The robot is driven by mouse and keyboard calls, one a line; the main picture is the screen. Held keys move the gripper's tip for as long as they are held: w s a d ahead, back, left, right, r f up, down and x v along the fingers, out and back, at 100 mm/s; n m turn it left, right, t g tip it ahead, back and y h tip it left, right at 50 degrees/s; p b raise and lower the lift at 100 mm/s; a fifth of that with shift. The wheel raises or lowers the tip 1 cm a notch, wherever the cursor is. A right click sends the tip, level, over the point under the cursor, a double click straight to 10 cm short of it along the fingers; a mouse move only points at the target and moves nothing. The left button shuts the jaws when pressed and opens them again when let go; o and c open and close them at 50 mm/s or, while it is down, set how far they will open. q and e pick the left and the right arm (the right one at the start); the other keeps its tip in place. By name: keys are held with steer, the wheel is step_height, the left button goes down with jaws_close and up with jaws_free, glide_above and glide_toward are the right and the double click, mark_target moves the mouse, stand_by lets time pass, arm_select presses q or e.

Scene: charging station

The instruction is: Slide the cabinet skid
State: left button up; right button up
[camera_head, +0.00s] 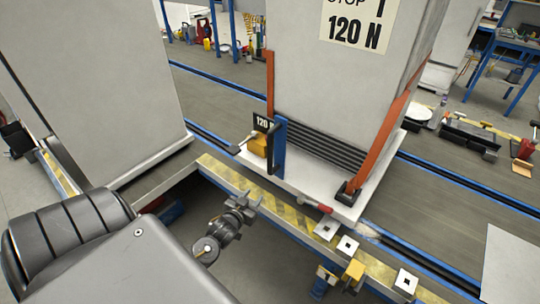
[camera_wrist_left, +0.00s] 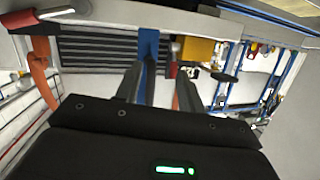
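A tall light-grey cabinet (camera_head: 325,75) with a "120 N" sign (camera_head: 357,25) stands on a pale skid plate (camera_head: 315,185), held by orange straps (camera_head: 388,135). A blue upright post (camera_head: 279,148) rises from the skid's near side, beside a yellow block (camera_head: 258,145) and a small "120" plate (camera_head: 263,124). My left gripper (camera_head: 247,203) is in front of the post, short of it. In the left wrist view its two fingers (camera_wrist_left: 158,92) are apart with nothing held. The blue post (camera_wrist_left: 148,48) shows beyond, between them; contact cannot be told. My right gripper is out of view.
A yellow-black striped rail (camera_head: 235,180) runs between me and the skid. Small brackets (camera_head: 355,272) and white-topped blocks sit on it at the lower right. Another grey cabinet (camera_head: 95,85) stands at left. Blue floor tracks (camera_head: 465,195) run behind the skid.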

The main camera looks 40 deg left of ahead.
mark_target(269, 154)
arm_select(q)
step_height(269, 154, up, 12)
steer(key=w+n+t, duration=0.1)
steer(key=w+t, duration=0.1)
steer(key=t, duration=0.1)
steer(key=w, duration=0.3)
steer(key=w+a, duration=0.1)
steer(key=w, duration=0.5)
steer(key=shift+w+a, duration=0.2)
steer(key=shift+a, duration=0.15)
steer(key=shift+w+a+p, duration=0.1)
steer(key=shift+w+p, duration=0.2)
steer(key=shift+w, duration=0.2)
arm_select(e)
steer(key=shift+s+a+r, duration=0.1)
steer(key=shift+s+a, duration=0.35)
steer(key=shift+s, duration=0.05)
arm_select(q)
jaws_close()
